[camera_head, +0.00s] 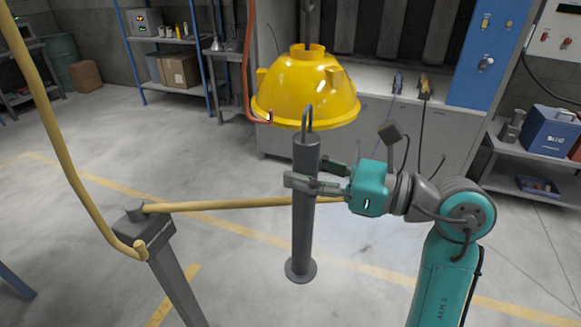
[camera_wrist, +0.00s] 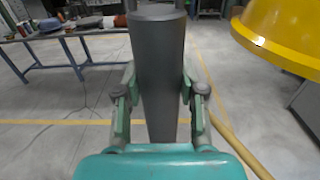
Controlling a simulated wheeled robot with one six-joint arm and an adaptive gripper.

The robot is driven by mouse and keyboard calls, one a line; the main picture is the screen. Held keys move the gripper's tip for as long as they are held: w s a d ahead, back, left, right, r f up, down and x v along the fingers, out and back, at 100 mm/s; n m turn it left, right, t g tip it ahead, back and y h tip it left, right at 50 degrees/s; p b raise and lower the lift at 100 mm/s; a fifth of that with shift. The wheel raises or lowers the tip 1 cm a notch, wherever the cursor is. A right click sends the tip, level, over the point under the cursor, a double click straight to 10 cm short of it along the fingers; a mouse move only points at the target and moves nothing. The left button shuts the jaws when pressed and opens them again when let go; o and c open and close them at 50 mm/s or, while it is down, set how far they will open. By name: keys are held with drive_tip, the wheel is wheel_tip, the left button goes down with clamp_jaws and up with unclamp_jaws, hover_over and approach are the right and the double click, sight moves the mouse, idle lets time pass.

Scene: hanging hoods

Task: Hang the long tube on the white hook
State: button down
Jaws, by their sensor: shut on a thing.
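The long tube (camera_head: 303,235) is dark grey and upright, with a thin wire loop (camera_head: 307,112) at its top and a flared foot. My gripper (camera_head: 308,183) is shut around its upper half. The wrist view shows the tube (camera_wrist: 158,75) between the two fingers (camera_wrist: 160,98). The loop is just in front of the yellow hood's lower rim, with nothing visible through it. An orange-red rod (camera_head: 246,70) hangs left of the hood and bends into a hook (camera_head: 268,116) with a small white mark at its tip, left of the loop. I see no fully white hook.
The yellow hood (camera_head: 300,85) hangs close above the tube; it also shows in the wrist view (camera_wrist: 285,30). A yellow hooked bar (camera_head: 62,140) hangs at the left.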

drive_tip(key=v, duration=0.6)
drive_tip(key=shift+d+r, duration=0.15)
drive_tip(key=shift+d, duration=0.05)
